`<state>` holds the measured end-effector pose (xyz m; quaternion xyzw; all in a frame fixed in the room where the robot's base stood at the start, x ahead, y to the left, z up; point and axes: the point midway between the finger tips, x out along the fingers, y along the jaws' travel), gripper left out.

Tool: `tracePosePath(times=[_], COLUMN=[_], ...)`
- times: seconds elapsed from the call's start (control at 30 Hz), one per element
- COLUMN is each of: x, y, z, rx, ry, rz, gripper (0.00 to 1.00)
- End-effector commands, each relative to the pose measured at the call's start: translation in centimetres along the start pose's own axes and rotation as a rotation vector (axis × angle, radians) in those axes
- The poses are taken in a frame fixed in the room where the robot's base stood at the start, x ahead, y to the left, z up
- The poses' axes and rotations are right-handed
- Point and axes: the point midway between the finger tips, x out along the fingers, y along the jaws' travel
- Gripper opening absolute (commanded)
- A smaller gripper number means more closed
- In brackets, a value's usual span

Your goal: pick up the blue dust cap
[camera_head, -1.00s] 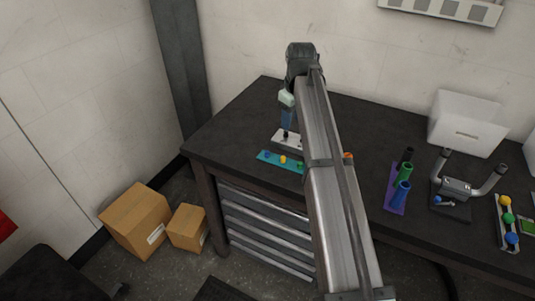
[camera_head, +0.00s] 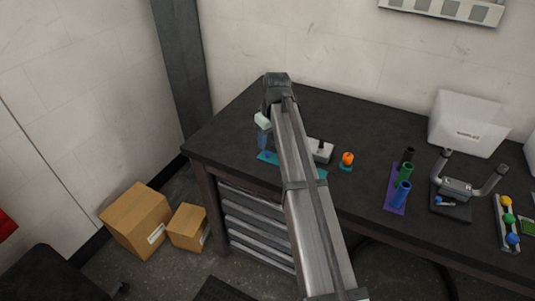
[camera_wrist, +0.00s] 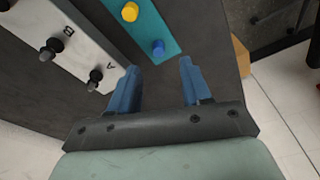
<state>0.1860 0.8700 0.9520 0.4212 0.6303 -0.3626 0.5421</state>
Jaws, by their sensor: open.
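The blue dust cap (camera_wrist: 158,47) sits at the near end of a teal strip (camera_wrist: 152,20) in the wrist view. A yellow cap (camera_wrist: 130,12) sits farther along the same strip. My gripper (camera_wrist: 160,66) is open, with its two blue fingers apart and nothing between them. In the wrist picture the blue cap appears just beyond the fingertips, between their lines. In the head view my gripper (camera_head: 264,152) is over the left end of the teal strip (camera_head: 266,158), and my arm hides much of the strip. The blue cap cannot be made out there.
A grey plate (camera_wrist: 80,45) with dark pegs and letters lies beside the strip. An orange knob (camera_head: 347,159), a purple rack (camera_head: 395,197) with tubes and a grey handlebar stand (camera_head: 455,190) are to the right. The table's left edge is close to my gripper.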

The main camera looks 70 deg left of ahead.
Motion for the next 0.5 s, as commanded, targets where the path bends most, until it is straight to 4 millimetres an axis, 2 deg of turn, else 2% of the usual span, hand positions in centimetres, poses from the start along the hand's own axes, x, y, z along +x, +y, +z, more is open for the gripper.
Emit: tracePosePath(times=[0.17,0.5], x=[0.9,4.9], y=[0.0,0.1], z=[0.1,0.3], rx=[0.0,0.0], ry=[-0.001,0.0], rz=[0.0,0.0], gripper=[0.48,0.48])
